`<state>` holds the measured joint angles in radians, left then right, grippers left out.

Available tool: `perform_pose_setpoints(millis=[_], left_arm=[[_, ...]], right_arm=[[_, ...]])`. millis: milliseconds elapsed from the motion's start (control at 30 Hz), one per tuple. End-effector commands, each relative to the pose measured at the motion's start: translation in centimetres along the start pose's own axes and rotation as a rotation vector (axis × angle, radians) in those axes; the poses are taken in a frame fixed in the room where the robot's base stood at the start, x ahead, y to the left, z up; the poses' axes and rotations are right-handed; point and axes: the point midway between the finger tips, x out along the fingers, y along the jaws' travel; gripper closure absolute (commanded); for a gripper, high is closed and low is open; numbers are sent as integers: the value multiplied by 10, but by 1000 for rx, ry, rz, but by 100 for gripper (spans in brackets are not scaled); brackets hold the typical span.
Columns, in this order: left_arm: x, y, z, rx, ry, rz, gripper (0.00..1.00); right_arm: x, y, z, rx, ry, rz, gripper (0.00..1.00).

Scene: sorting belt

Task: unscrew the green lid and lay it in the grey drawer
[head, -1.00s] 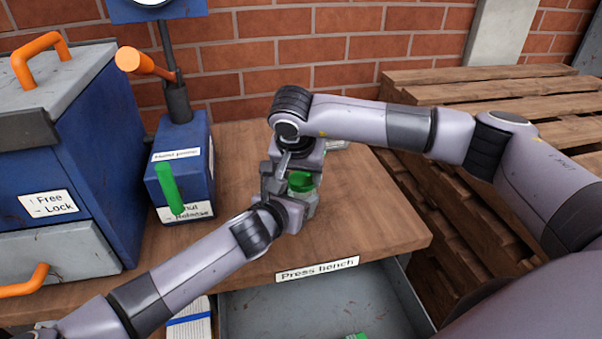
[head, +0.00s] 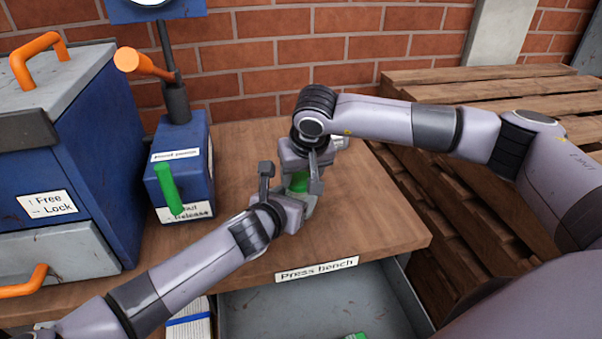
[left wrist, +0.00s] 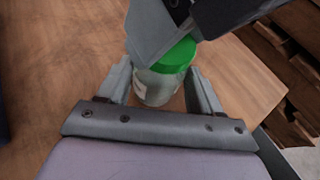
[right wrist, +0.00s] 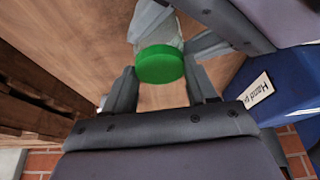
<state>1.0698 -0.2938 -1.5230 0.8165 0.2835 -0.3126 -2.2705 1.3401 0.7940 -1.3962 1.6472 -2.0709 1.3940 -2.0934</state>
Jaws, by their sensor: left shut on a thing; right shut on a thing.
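A clear jar (left wrist: 154,88) with a pale label stands on the wooden bench with the green lid (left wrist: 176,56) at its top. My left gripper (left wrist: 160,92) is shut on the jar's body from the front. My right gripper (head: 300,172) is above it, shut on the green lid (right wrist: 160,65). In the head view the lid (head: 299,184) is partly covered by the fingers, and the jar is mostly hidden. I cannot tell how loose the lid is. The grey drawer (head: 300,318) is open below the bench's front edge.
A blue hand press (head: 182,170) with a green lever stands left of my grippers, beside a larger blue cabinet (head: 60,150) with orange handles. Wooden pallets (head: 480,100) are at the right. A green item (head: 355,336) shows at the drawer's near edge.

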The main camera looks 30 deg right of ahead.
Motion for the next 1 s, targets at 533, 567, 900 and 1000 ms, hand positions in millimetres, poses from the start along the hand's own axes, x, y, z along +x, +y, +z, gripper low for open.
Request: perform_pose_setpoints(millis=[533,567,900,1000], left_arm=[[0,-10,3,8,-9,-20,90],[0,-10,3,8,-9,-20,90],[0,-11,3,7,-9,-21,90],[0,-11,3,7,-9,-21,90]], right_arm=[[-3,-7,0,-210,5,-102,86],[-3,-7,0,-236,5,-114,86],[-4,-9,0,-418,7,-190,86],[-9,-9,-2,-417,8,-190,85]])
